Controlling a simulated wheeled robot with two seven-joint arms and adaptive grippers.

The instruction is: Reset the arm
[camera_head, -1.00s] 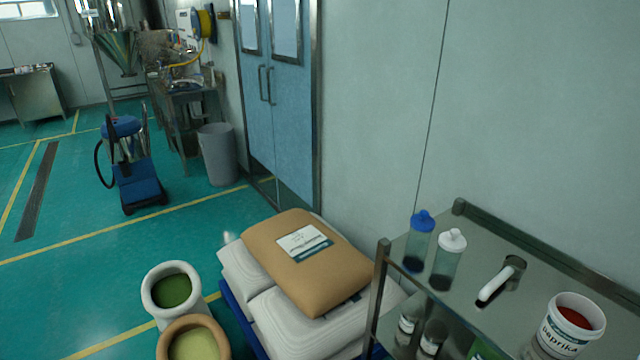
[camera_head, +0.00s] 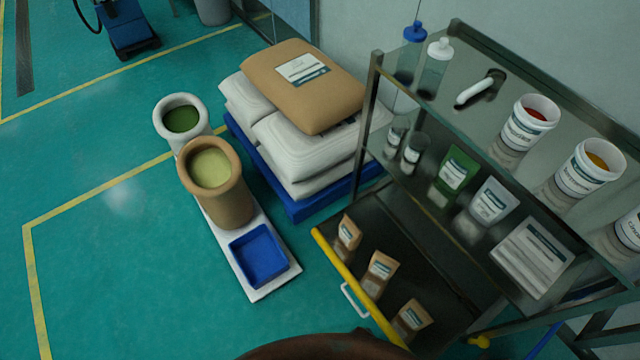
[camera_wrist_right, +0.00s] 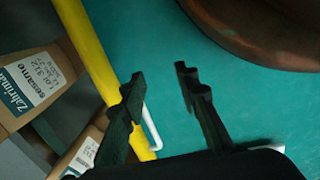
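My right gripper (camera_wrist_right: 160,82) shows in the right wrist view with its two black fingers apart and nothing between them. Behind and beside its left finger are a yellow bar (camera_wrist_right: 88,50) and a white handle (camera_wrist_right: 152,130). Neither of my grippers shows in the head view. The same yellow bar (camera_head: 362,288) and white handle (camera_head: 355,301) are on the front of the metal shelf cart (camera_head: 545,75) there.
Spice pouches (camera_head: 380,272) stand on the cart's low level; tubs (camera_head: 528,122) and bottles are above. Stacked sacks (camera_head: 300,82), two open containers (camera_head: 213,168) and a blue tray (camera_head: 259,256) stand left of it. A brown rounded edge (camera_head: 315,348) shows at the bottom.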

